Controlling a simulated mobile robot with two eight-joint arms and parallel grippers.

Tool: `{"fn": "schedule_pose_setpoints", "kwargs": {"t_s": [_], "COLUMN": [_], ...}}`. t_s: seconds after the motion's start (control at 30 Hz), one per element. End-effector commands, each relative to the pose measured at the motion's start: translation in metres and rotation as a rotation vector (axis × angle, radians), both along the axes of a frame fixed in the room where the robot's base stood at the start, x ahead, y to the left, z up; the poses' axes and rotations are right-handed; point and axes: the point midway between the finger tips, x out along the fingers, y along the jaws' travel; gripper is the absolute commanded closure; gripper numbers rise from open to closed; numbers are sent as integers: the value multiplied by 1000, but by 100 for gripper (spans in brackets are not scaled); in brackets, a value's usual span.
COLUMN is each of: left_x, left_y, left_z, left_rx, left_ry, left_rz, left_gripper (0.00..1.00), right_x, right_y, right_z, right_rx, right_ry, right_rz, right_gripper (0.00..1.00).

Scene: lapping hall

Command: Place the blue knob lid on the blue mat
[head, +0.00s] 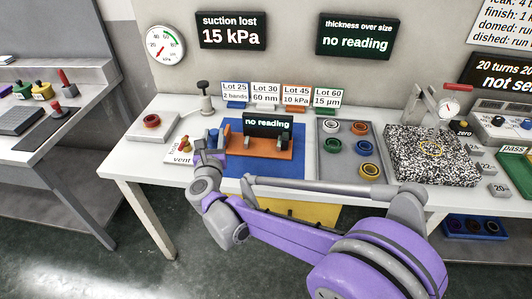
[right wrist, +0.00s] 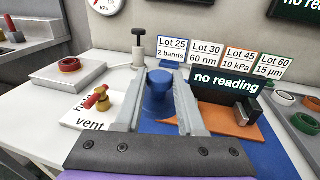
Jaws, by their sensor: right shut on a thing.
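The blue knob lid (right wrist: 158,88) is between the two fingers of my right gripper (right wrist: 158,118) in the right wrist view. The gripper is shut on it. In the head view my right gripper (head: 212,150) is over the left edge of the blue mat (head: 288,172), and I cannot make out the lid there. The mat also shows in the right wrist view (right wrist: 262,158), below and right of the fingers. I cannot tell whether the lid touches the mat. My left gripper is not in view.
An orange stand (head: 270,154) with a "no reading" display (head: 268,124) takes up the mat's middle. A hold/vent plate (right wrist: 78,117) with a red-handled valve (right wrist: 98,98) lies left. A grey tray (head: 343,165) of coloured rings stands right. The mat's front is clear.

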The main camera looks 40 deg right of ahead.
Motion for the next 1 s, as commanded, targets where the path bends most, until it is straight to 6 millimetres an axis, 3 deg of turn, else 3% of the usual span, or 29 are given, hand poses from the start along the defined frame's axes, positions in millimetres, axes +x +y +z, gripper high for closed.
{"fn": "schedule_pose_setpoints", "kwargs": {"t_s": [0.3,0.57,0.73,1.0], "left_x": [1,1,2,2], "left_y": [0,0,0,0], "left_z": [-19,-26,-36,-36], "left_rx": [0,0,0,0], "left_ry": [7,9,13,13], "left_rz": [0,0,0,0], "left_gripper": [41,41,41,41], "right_x": [1,1,1,1], "right_y": [0,0,0,0], "right_z": [-51,-72,-98,-100], "right_rx": [0,0,0,0], "right_ry": [0,0,0,0], "right_rz": [0,0,0,0], "right_gripper": [100,100,100,100]}}
